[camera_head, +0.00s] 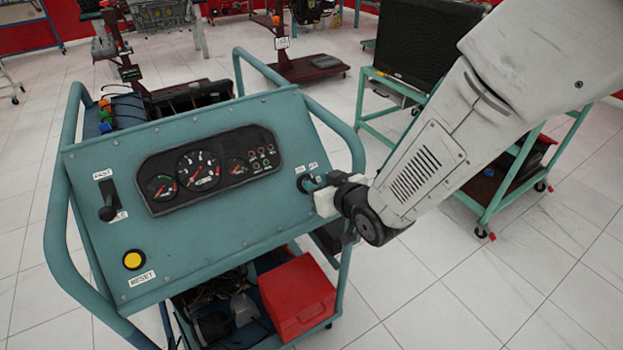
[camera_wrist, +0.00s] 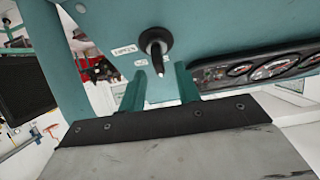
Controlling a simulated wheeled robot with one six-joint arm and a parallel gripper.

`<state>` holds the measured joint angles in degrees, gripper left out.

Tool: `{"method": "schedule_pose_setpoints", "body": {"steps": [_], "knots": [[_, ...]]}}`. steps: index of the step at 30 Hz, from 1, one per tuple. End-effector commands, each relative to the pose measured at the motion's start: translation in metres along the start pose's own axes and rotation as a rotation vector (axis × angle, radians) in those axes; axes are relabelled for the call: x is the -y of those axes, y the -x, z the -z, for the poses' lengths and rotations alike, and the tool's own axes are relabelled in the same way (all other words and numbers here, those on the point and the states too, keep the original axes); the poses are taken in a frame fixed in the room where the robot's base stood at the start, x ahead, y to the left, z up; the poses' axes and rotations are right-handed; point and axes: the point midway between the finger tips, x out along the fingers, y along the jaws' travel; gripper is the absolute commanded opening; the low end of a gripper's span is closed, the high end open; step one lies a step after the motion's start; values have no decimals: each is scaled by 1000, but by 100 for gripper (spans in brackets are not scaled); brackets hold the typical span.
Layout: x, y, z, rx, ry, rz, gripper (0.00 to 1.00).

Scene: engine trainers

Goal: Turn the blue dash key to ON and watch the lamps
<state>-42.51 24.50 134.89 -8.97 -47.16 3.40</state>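The teal dash panel (camera_head: 215,245) slopes on a wheeled engine trainer. Its key switch sits at the panel's right, by two small white labels (camera_head: 306,168); my gripper mostly hides it in the head view. In the wrist view the key (camera_wrist: 157,58) is a dark stem with a pale tip in a black round collar; no blue shows on it. My gripper (camera_head: 313,185) is at the switch. In the wrist view its two teal fingers (camera_wrist: 161,84) stand apart, with the key's tip in line with the gap. I see no contact. The warning lamps (camera_head: 262,158) look small and unclear.
The gauge cluster (camera_head: 212,170) lies left of the switch. A black lever (camera_head: 108,205) and a yellow button (camera_head: 133,260) are on the panel's left. A teal tube frame (camera_head: 335,125) rises beside my gripper. A red box (camera_head: 297,297) sits below.

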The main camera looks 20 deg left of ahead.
Motion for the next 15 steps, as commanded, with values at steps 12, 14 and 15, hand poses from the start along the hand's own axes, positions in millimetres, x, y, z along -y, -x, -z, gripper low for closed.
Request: {"method": "schedule_pose_setpoints", "body": {"steps": [12,14,15], "knots": [[-1,-38,0,2,-1,-2,33],[-1,-38,0,2,-1,-2,33],[-1,-38,0,1,-1,-2,33]]}}
